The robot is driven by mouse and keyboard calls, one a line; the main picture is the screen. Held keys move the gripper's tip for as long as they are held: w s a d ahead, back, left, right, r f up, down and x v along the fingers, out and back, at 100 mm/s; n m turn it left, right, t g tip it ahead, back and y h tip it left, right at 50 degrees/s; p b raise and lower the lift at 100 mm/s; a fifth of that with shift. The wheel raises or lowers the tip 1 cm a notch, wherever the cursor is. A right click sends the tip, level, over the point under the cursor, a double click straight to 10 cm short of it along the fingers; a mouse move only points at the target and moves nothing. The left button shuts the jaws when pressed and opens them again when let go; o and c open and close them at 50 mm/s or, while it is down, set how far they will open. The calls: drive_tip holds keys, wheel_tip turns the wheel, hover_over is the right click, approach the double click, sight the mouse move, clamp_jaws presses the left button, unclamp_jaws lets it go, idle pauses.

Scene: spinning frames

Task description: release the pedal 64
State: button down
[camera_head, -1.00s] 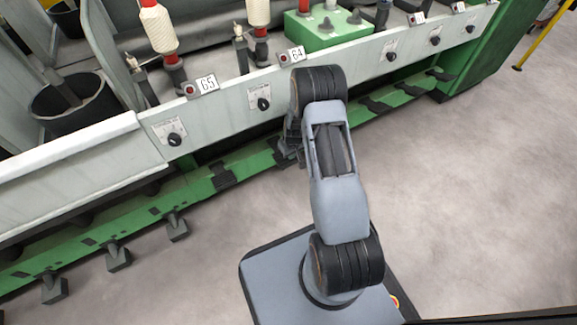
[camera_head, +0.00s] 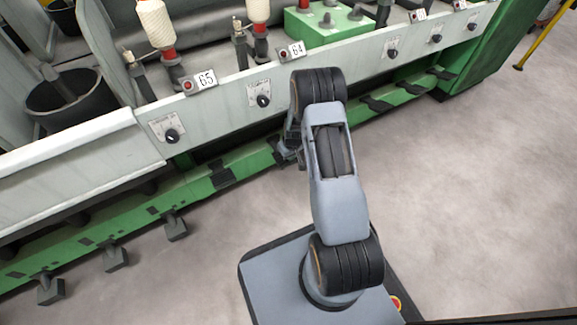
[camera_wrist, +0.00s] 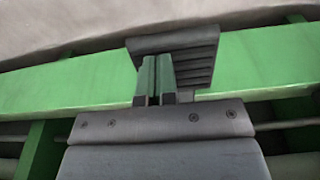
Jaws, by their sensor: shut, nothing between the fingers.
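The label 64 (camera_head: 297,50) is on the machine's white rail, above my arm. In the wrist view a dark grey ribbed pedal (camera_wrist: 190,55) lies against the green beam (camera_wrist: 60,88). My gripper (camera_wrist: 157,65) is shut, with its fingertips over the left part of this pedal. Nothing shows between the fingers. Whether they touch the pedal cannot be told. In the head view my gripper (camera_head: 288,150) is low beside the green beam, partly behind my arm, and it largely hides the pedal below label 64.
Label 65 (camera_head: 206,80) is to the left, with a dark pedal (camera_head: 221,174) on the beam below it. Further pedals (camera_head: 176,228) stick out at the lower left. Knobs (camera_head: 263,100) line the rail. The grey floor (camera_head: 470,210) at the right is clear.

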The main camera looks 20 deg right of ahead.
drive_tip(key=shift+f, duration=0.45)
drive_tip(key=shift+s+r, duration=0.3)
drive_tip(key=shift+s, duration=0.15)
drive_tip(key=s+r, duration=0.3)
drive_tip(key=s, duration=0.3)
drive_tip(key=shift+s+d+p, duration=0.3)
drive_tip(key=shift+d+p, duration=0.05)
drive_tip(key=shift+d, duration=0.05)
